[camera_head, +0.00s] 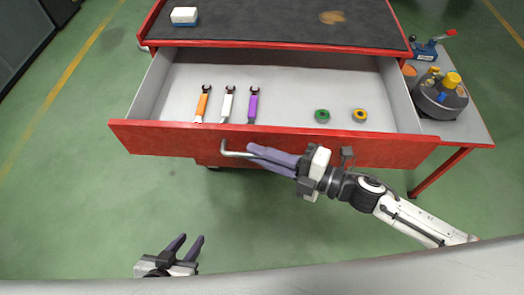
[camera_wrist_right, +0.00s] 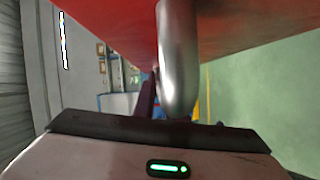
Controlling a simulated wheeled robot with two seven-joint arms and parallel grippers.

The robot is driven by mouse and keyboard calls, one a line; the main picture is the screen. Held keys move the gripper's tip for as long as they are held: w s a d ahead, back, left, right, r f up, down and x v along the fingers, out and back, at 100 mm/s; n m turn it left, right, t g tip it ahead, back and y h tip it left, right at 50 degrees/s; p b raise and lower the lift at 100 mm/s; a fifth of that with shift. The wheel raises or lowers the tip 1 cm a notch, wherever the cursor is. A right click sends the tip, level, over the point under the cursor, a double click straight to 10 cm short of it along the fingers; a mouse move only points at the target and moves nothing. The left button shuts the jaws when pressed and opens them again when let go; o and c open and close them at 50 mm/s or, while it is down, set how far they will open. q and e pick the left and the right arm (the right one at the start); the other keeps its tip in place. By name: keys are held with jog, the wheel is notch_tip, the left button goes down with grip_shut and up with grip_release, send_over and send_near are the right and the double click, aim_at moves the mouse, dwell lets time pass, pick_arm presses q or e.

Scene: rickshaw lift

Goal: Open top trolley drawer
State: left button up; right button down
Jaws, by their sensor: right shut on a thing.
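The red trolley's top drawer (camera_head: 160,138) stands pulled well out, with its pale inside showing. Its metal handle (camera_head: 235,153) is on the front face. My right gripper (camera_head: 252,152) is shut on the handle, its purple fingers reaching it from the right. In the right wrist view the handle (camera_wrist_right: 178,60) shows as a thick silver bar in front of the red drawer front, with part of one dark finger beside it. My left gripper (camera_head: 184,244) is open and empty, low at the left over the green floor, well apart from the drawer.
In the drawer lie orange (camera_head: 202,104), white (camera_head: 227,104) and purple (camera_head: 253,105) handled tools, plus green (camera_head: 322,115) and yellow (camera_head: 360,115) rolls. A white-and-blue block (camera_head: 184,15) sits on the trolley top. A side table at right holds a grey container (camera_head: 440,98). Floor at left is clear.

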jog(key=c, duration=1.8)
grip_release()
jog(key=b+v, duration=0.1)
jog(key=v, duration=0.9)
jog(key=shift+d, duration=0.15)
jog(key=shift+s, duration=0.1)
